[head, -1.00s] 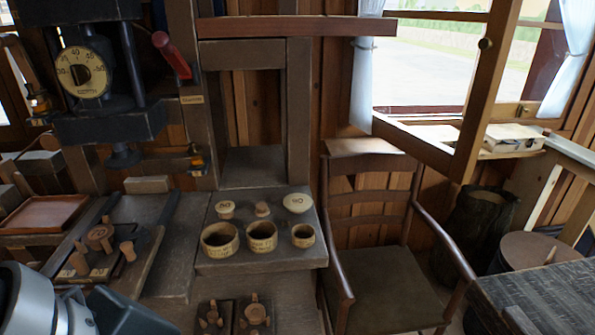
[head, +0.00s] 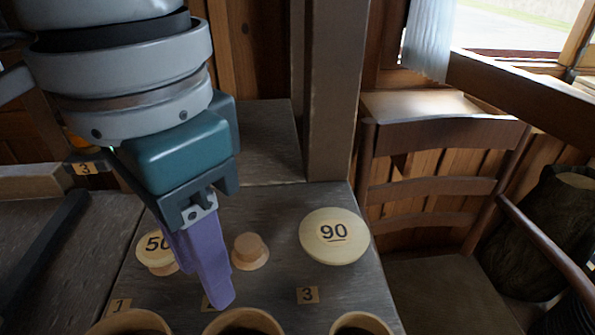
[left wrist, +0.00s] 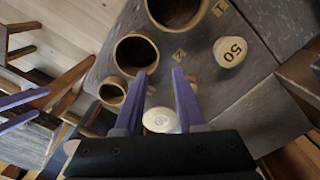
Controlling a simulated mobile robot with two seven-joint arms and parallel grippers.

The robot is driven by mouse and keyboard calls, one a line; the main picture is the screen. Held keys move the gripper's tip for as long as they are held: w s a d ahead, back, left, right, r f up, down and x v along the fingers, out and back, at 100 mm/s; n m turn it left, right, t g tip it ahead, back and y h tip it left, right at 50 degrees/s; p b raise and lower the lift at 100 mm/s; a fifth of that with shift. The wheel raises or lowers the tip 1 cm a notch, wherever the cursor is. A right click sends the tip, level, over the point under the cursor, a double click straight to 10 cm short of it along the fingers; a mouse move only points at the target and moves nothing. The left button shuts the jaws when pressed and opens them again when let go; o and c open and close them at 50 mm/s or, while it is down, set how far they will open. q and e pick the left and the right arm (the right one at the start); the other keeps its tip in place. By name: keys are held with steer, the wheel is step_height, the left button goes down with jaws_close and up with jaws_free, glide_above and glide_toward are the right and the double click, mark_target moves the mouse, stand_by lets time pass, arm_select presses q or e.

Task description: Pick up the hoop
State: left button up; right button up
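Three round, hollow wooden pieces stand in a row at the bench's front, cut off in the head view: large (head: 128,317), middle (head: 243,315) and small (head: 362,318). In the left wrist view the middle one (left wrist: 120,52) and small one (left wrist: 103,90) show more fully. I cannot tell which is the hoop, or whether they have bottoms. My left gripper (head: 220,298) points down above the bench, behind the middle piece. Its purple fingers (left wrist: 159,72) are apart with nothing between them. My right gripper (left wrist: 43,102) is at the left wrist view's left edge, fingers apart.
Behind the row stand a lid marked 50 (head: 155,265), partly behind my left fingers, a small wooden knob (head: 250,252) and a pale lid marked 90 (head: 334,236). Number tags lie between, such as 3 (head: 307,295). A wooden chair (head: 440,185) stands right of the bench.

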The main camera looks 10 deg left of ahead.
mark_target(216, 321)
arm_select(q)
steer(key=f, duration=0.4)
steer(key=shift+s+d, duration=0.1)
steer(key=shift+s, duration=0.3)
step_height(216, 321, down, 5)
steer(key=shift+f+b, duration=0.2)
steer(key=shift+b, duration=0.45)
jaws_close()
arm_select(e)
steer(key=shift+s+f, duration=0.35)
steer(key=shift+f, duration=0.45)
